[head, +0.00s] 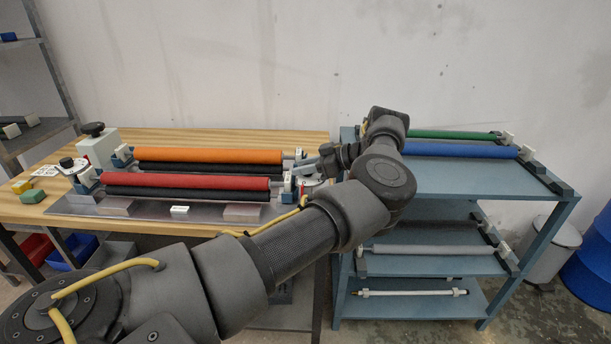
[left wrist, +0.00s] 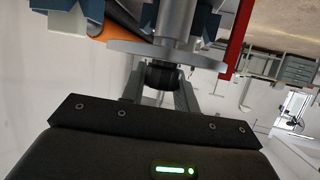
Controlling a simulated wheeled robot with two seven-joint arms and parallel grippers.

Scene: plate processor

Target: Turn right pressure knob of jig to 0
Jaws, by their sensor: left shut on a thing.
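The jig (head: 150,211) stands on the wooden table with orange (head: 210,155) and red (head: 190,180) rollers and black rollers across it. My left gripper (head: 310,170) reaches the jig's right end, its fingers pointing left. In the left wrist view, my left gripper (left wrist: 160,92) is shut on a dark knob (left wrist: 161,75), with a finger on each side. A grey disc (left wrist: 165,55) and a metal shaft (left wrist: 174,20) sit beyond the knob. No scale reading on this knob is legible. In the head view the gripper hides most of the knob. My right gripper is out of view.
A blue shelf cart (head: 465,180) stands right of the table, with green (head: 452,134) and blue (head: 460,149) rollers on top. Yellow (head: 22,186) and green (head: 32,196) blocks lie at the table's left edge. A wall is close behind.

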